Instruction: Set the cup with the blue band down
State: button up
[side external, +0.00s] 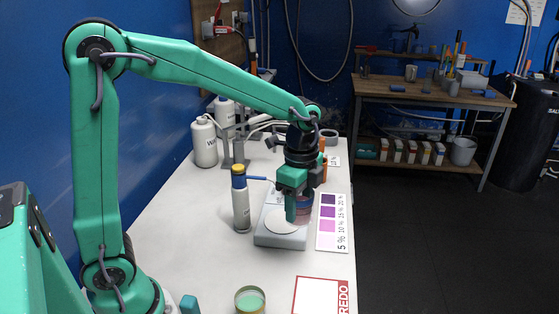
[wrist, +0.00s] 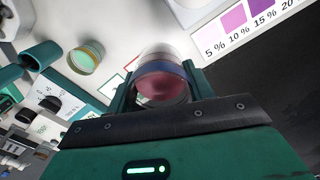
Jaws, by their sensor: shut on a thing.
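My gripper (side external: 297,207) is shut on the cup with the blue band (side external: 307,210), which is partly hidden by the near finger in the side view. In the wrist view the clear cup (wrist: 160,82) sits between the two fingers of my gripper (wrist: 160,92), with its blue band around it and pinkish-red liquid inside. In the side view the cup is over or at the right part of a grey box-shaped device (side external: 280,239) with a white round plate (side external: 283,222). I cannot tell whether the cup's base touches it.
A colour chart (side external: 333,222) lies right of the device. A yellow-capped wash bottle (side external: 240,205) stands close on its left. A cup of green liquid (side external: 249,302) and a red-bordered REDO card (side external: 322,295) are at the front. White bottles (side external: 204,142) and a stand are behind.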

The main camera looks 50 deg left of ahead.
jog(key=shift+w+a+r+n, duration=0.1)
jog(key=shift+w+a+n, duration=0.15)
jog(key=shift+a, duration=0.25)
jog(key=w+a+f, duration=0.1)
jog(key=a+f, duration=0.1)
jog(key=a, duration=0.1)
jog(key=w+a+f, duration=0.1)
jog(key=a+f, duration=0.1)
jog(key=a, duration=0.2)
jog(key=w+a+f, duration=0.2)
jog(key=a+f, duration=0.1)
jog(key=a, duration=0.1)
jog(key=shift+w, duration=0.1)
jog(key=shift+d+f, duration=0.1)
jog(key=shift+f, duration=1.9)
jog(key=shift+f, duration=0.15)
jog(key=o, duration=1.1)
notch_tip(320, 180, up, 12)
